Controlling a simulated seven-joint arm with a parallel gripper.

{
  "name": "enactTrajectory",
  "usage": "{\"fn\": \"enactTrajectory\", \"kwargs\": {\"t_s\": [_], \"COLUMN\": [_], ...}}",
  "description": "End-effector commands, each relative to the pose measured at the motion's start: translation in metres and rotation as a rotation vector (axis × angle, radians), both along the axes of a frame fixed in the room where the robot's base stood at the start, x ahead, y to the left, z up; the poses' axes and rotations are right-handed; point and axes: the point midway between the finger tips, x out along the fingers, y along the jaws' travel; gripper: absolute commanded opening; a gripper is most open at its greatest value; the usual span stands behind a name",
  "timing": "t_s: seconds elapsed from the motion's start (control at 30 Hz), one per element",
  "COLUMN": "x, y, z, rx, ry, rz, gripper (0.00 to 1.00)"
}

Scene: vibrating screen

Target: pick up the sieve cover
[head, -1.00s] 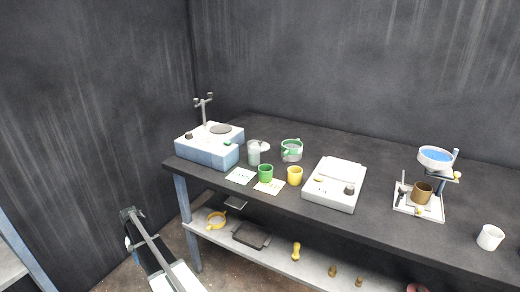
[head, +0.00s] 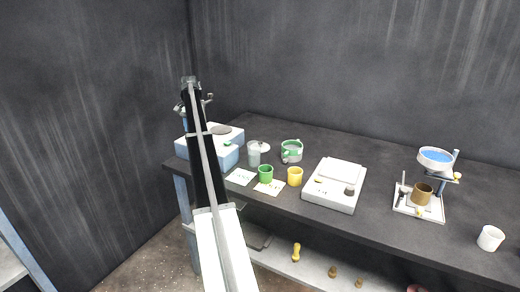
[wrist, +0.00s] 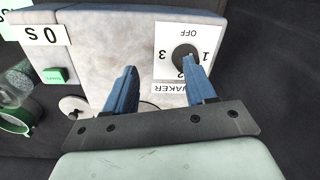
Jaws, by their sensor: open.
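A pale round disc (head: 264,147) that looks like the sieve cover lies on the bench behind the clear jar (head: 253,155), left of the green-rimmed sieve (head: 291,151). What seems to be the same disc (wrist: 75,104) shows partly in the wrist view, beside the shaker and cut by my gripper.
The shaker (head: 222,152) stands at the bench's left end, with its knob (wrist: 186,57) and green button (wrist: 55,76) below my gripper. Its upright post is partly hidden by my arm. Green cup (head: 265,174), yellow cup (head: 295,176) and white balance (head: 335,188) stand to the right.

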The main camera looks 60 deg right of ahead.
Motion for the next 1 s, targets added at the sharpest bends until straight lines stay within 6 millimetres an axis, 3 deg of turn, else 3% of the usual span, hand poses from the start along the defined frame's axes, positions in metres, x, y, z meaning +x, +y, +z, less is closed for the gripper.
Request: {"fn": "enactTrajectory", "kwargs": {"t_s": [0.03,0.2,0.3,0.43,0.53,0.67,0.87,1.0], "x": [-0.021,-0.094,-0.138,-0.187,-0.212,-0.23,-0.234,-0.234], "y": [-0.032,-0.113,-0.154,-0.193,-0.212,-0.224,-0.226,-0.225], "z": [0.007,0.017,0.021,0.025,0.027,0.027,0.017,-0.002], "rx": [0.001,0.007,0.011,0.016,0.018,0.019,0.021,0.02], "ry": [0.003,0.017,0.025,0.035,0.039,0.042,0.044,0.044], "rz": [-0.06,-0.248,-0.352,-0.461,-0.517,-0.554,-0.562,-0.561], "gripper": [0.55,0.55,0.55,0.55,0.55,0.55,0.55,0.55]}}
